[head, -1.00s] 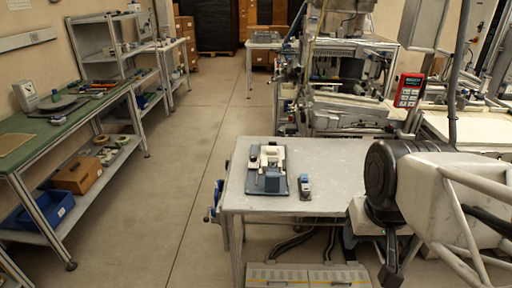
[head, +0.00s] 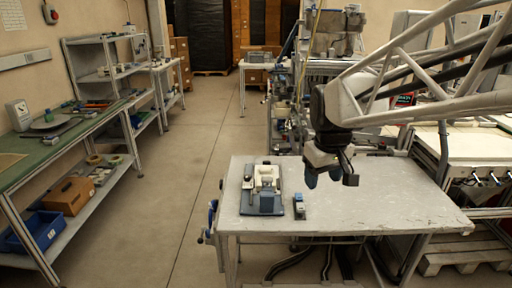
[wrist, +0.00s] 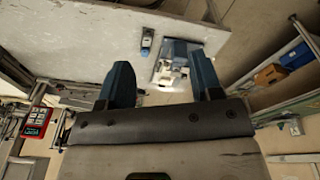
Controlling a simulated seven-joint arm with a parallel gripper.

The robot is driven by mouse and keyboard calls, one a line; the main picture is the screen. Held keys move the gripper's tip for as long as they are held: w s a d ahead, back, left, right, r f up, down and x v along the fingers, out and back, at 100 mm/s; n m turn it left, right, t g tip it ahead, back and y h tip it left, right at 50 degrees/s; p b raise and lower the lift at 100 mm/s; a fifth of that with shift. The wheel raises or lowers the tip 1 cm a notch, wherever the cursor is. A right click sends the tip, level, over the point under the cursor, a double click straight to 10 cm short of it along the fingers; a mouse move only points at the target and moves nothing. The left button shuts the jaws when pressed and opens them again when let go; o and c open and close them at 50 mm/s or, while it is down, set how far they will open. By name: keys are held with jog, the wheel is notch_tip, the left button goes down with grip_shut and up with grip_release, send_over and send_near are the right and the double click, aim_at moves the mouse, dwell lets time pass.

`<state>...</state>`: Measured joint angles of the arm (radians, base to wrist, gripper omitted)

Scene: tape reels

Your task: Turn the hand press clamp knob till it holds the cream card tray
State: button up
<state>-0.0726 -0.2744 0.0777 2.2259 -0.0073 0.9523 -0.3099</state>
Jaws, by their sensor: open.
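The hand press (head: 266,184) stands on the left part of the grey table (head: 370,205). It has a blue-grey base plate, cream upper parts and a blue block at its front. I cannot make out the clamp knob or the cream card tray separately at this size. The hand press also shows in the wrist view (wrist: 178,55), beyond my fingers. My gripper (head: 328,178) hangs above the table, to the right of the press and apart from it. In the wrist view my gripper (wrist: 163,85) has its two blue fingers wide apart with nothing between them.
A small blue and dark device (head: 299,206) stands just right of the press. The table is clear to the right of it. A green-topped bench (head: 60,140) with shelves stands at the left across an open floor aisle. Machines stand behind the table.

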jog(key=w+a+f+n, duration=0.1)
jog(key=w+a+n, duration=0.25)
jog(key=w, duration=0.85)
jog(key=n+g, duration=0.2)
jog(key=n, duration=0.5)
send_over(247, 176)
notch_tip(247, 176, down, 20)
jog(key=shift+w+d+r, duration=0.1)
jog(key=shift+f, duration=3.95)
jog(key=c, duration=0.9)
